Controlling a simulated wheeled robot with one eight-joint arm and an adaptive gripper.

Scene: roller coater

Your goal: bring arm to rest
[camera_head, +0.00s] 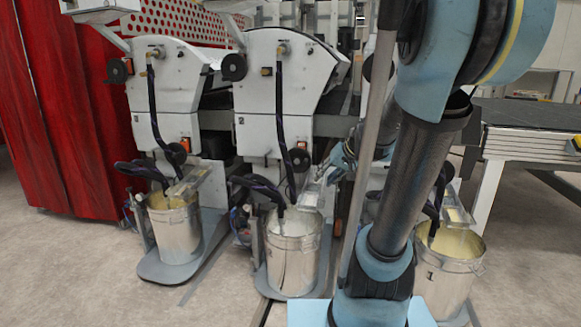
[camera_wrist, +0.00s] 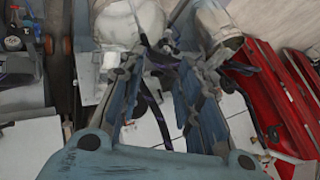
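My arm rises from the bottom right of the head view and folds over at the top right. My gripper (camera_head: 340,160) shows small behind the arm, near the middle machine, and is partly hidden by it. In the wrist view my gripper (camera_wrist: 160,66) has its two fingers apart. I see nothing held between them; a dark hose and pale floor show in the gap beyond.
Metal buckets stand on low wheeled bases: left (camera_head: 175,230), middle (camera_head: 293,255) and right (camera_head: 445,275), partly behind my arm. Coater machines (camera_head: 285,90) with black hoses stand behind. Floor is clear at front left.

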